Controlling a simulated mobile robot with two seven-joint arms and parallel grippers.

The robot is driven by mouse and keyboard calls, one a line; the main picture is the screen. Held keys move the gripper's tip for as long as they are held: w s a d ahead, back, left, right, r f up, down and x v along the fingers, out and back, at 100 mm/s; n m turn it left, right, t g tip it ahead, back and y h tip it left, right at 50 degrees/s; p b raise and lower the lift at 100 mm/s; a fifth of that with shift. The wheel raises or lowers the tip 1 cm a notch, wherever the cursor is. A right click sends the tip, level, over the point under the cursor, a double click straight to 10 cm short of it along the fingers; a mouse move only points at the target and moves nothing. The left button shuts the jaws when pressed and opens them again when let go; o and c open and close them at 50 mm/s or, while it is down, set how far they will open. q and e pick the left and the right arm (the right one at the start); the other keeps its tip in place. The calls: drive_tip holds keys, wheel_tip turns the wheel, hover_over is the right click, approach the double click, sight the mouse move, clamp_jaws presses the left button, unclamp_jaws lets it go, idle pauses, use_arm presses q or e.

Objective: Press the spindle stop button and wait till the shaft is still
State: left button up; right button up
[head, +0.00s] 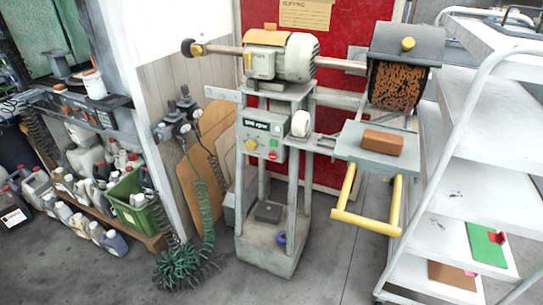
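The buffing machine stands on a grey pedestal (268,250) in the middle of the head view. Its control box (263,133) faces me and carries a small red button (272,156), a green button (274,143) just above it and a yellow knob (251,145). The motor (298,58) sits on top, with the shaft (340,64) running out to both sides. At the right the brown brush (396,88) shows under a grey hood (405,42). One still frame does not show whether the shaft turns. Neither of my grippers is in view.
A work rest (352,150) with a brown block (383,142) and a yellow tubular handle (365,221) juts out at right. A white shelf cart (470,150) stands beside it. Green coiled hoses (185,265) and bottles are at left. Floor in front is clear.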

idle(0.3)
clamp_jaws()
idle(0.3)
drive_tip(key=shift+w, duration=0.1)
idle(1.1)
